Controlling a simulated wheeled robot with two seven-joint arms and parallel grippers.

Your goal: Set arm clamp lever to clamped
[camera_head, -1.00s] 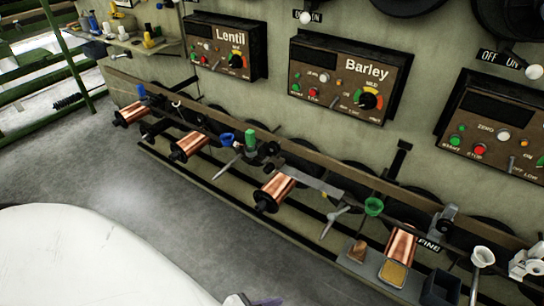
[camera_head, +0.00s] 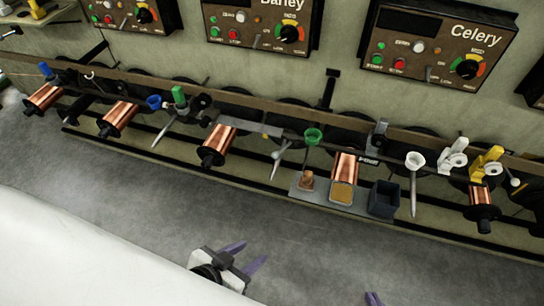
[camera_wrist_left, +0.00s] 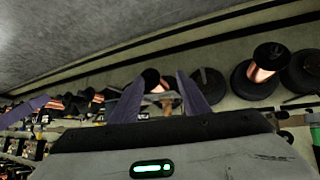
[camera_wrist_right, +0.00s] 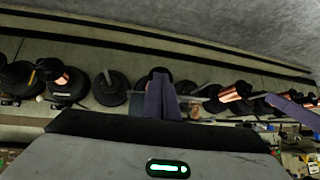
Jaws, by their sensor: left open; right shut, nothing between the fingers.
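My left gripper (camera_head: 247,256) has purple fingers spread apart and empty, low over the floor in front of the wall station. In the left wrist view its fingers (camera_wrist_left: 160,95) are open. My right gripper shows only as a purple fingertip (camera_head: 373,299) at the bottom edge; in the right wrist view its fingers (camera_wrist_right: 162,98) are together with nothing between them. Lever-like parts sit along the rail: a grey clamp (camera_head: 379,137), a white clamp (camera_head: 454,155) and a yellow clamp (camera_head: 487,162). I cannot tell which is the arm clamp lever or its setting. Neither gripper touches the station.
Several copper spools (camera_head: 219,142) stick out below the rail (camera_head: 285,115). A grey shelf (camera_head: 334,205) holds a dark bin (camera_head: 383,199). Control panels, including Celery (camera_head: 437,45), hang above. The grey floor (camera_head: 330,255) is clear. A white surface (camera_head: 90,250) fills the lower left.

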